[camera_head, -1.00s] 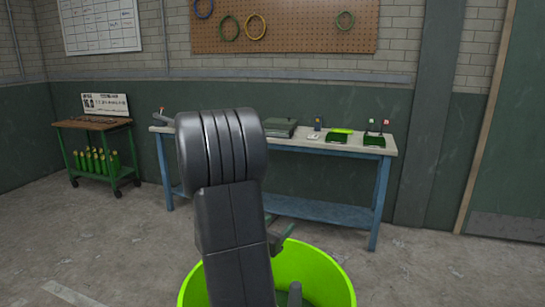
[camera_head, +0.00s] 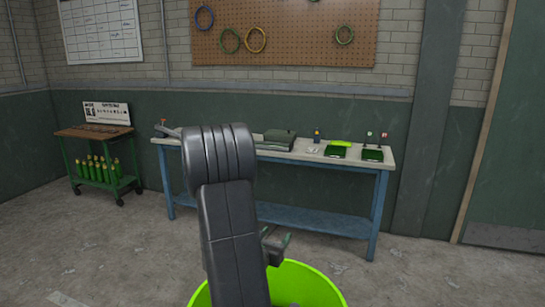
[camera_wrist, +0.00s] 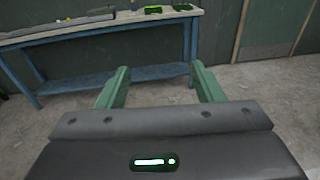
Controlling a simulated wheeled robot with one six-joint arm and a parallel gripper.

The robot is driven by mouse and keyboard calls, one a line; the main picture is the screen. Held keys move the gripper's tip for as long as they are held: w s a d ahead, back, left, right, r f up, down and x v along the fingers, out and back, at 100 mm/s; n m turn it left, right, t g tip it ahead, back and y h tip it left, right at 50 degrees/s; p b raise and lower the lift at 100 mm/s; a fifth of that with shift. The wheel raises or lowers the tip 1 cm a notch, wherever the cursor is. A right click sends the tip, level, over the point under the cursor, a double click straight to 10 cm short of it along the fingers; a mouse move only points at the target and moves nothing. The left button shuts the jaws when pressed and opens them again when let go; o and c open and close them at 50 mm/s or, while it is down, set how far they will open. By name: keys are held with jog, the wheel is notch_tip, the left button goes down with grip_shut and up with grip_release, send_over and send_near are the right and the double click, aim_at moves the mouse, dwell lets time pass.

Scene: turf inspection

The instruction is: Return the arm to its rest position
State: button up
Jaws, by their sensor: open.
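My arm stands folded in front of the body in the head view, its dark links covering part of the workbench. My gripper (camera_head: 277,240) shows beside the arm's lower link, above a bright green round tub (camera_head: 310,282). In the wrist view my gripper (camera_wrist: 160,84) has its two green fingers wide apart with nothing between them. The fingers point toward the workbench (camera_wrist: 70,32), which is some way off, with bare floor between.
The blue-legged workbench (camera_head: 378,190) along the wall holds green trays (camera_head: 372,155) and a dark green case (camera_head: 276,140). A green cart (camera_head: 72,165) with several green bottles stands at left. A pegboard (camera_head: 300,40) hangs above. The concrete floor (camera_head: 410,275) at right is clear.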

jog(key=shift+w+a+r+n+t+y+p, duration=0.2)
jog(key=shift+r+p, duration=0.3)
jog(key=shift+p, duration=0.6)
jog(key=shift+w+r+n+t+y+p, duration=0.15)
jog(key=shift+r+y+p, duration=0.3)
jog(key=shift+p, duration=0.65)
jog(key=shift+w+a+r+n+t+y+p, duration=0.2)
jog(key=shift+r+p, duration=0.4)
jog(key=shift+p, duration=0.5)
jog(key=shift+d, duration=0.1)
jog(key=shift+f+n, duration=0.1)
jog(key=shift+n, duration=0.15)
